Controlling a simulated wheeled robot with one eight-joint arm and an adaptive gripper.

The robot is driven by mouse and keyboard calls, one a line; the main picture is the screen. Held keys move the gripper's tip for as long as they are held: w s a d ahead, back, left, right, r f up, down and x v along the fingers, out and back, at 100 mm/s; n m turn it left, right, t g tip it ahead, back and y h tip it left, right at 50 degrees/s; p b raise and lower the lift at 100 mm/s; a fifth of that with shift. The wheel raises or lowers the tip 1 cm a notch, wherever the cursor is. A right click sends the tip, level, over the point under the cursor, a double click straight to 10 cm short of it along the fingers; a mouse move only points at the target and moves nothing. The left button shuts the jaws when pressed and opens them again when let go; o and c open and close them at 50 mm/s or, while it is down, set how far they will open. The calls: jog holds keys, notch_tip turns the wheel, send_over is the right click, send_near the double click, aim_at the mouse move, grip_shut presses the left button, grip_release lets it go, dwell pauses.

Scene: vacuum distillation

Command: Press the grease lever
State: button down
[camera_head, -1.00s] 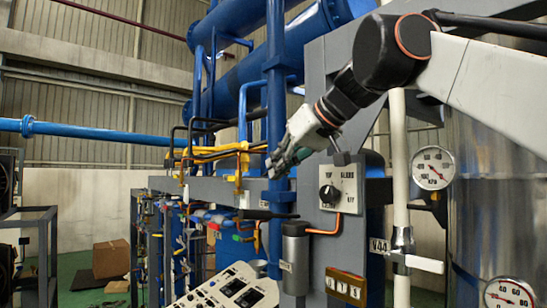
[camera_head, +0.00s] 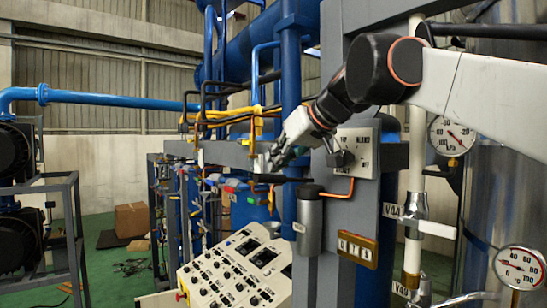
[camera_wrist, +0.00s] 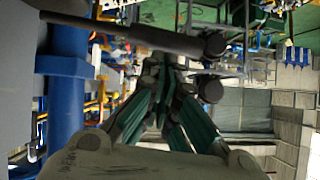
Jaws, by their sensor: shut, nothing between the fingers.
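The grease lever (camera_head: 283,179) is a dark, roughly level bar on top of a grey metal cylinder (camera_head: 309,222) fixed to the grey column. It points left from the cylinder. My gripper (camera_head: 270,163) is shut and empty, just above the lever's free left end. I cannot tell from the head view whether they touch. In the wrist view the lever (camera_wrist: 130,33) crosses the upper left as a dark rod with a rounded end, beyond the tips of my shut gripper (camera_wrist: 163,68).
A blue vertical pipe (camera_head: 290,95) stands behind my gripper. A knob panel (camera_head: 355,153) is close on the right. A sloped control console (camera_head: 235,268) lies below. Yellow pipes (camera_head: 230,117) run behind left.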

jog(key=shift+a+f+h, duration=0.2)
jog(key=shift+f+h, duration=0.1)
jog(key=shift+f, duration=0.15)
jog(key=shift+s+f+n+b, duration=0.1)
jog(key=shift+n+b, duration=0.2)
notch_tip(320, 180, down, 7)
jog(key=n+t+h+b, duration=0.1)
jog(key=n+b, duration=0.1)
jog(key=b, duration=0.1)
jog(key=shift+s+a+t+h, duration=0.3)
jog(key=shift+a+t+h, duration=0.1)
